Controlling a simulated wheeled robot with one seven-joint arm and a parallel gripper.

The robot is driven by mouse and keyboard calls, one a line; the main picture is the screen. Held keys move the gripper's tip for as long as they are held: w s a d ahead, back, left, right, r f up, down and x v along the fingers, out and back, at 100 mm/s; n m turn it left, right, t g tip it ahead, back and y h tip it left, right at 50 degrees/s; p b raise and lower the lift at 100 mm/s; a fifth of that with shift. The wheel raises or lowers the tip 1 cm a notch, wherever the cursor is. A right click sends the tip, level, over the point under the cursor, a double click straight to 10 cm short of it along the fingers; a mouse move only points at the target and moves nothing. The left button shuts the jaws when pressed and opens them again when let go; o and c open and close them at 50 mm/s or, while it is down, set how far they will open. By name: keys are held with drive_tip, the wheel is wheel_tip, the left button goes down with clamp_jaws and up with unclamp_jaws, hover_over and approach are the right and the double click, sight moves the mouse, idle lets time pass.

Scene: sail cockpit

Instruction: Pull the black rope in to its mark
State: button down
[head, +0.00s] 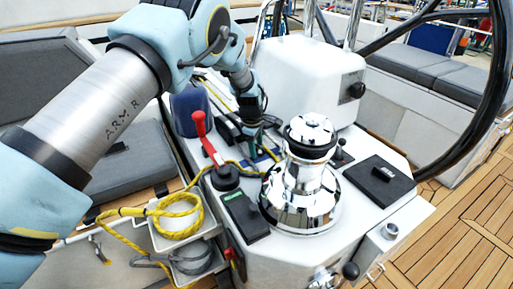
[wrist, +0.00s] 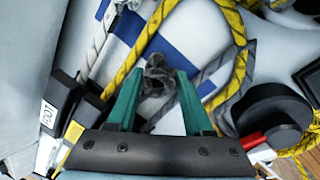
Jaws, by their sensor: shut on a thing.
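The black rope (wrist: 157,72) shows dark grey in the wrist view, bunched between the green fingertips of my gripper (wrist: 156,88). My gripper is shut on it. A dark grey length runs off to the right of the fingers, toward a yellow rope (wrist: 240,62). In the head view my gripper (head: 257,134) is low over the white console, behind and left of the chrome winch (head: 300,192). The black rope is too small and hidden to follow there. I cannot make out a mark on it.
Black clutches (wrist: 62,92) stand left of my fingers. A red-handled lever (head: 203,137) rises in front of my gripper. Yellow rope (head: 180,214) lies coiled in a side tray. The steering wheel (head: 494,85) is at right. A black panel (head: 379,182) lies right of the winch.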

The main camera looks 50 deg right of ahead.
drive_tip(key=s, duration=0.2)
drive_tip(key=s+a, duration=0.2)
drive_tip(key=s, duration=0.1)
drive_tip(key=shift+s+a, duration=0.1)
drive_tip(key=shift+s, duration=0.2)
drive_tip(key=shift+c, duration=1.5)
unclamp_jaws()
drive_tip(key=shift+w+r, duration=0.1)
wheel_tip(320, 180, up, 10)
drive_tip(key=a+b, duration=0.2)
drive_tip(key=b, duration=0.1)
drive_tip(key=shift+s+r, duration=0.2)
drive_tip(key=shift+s, duration=0.05)
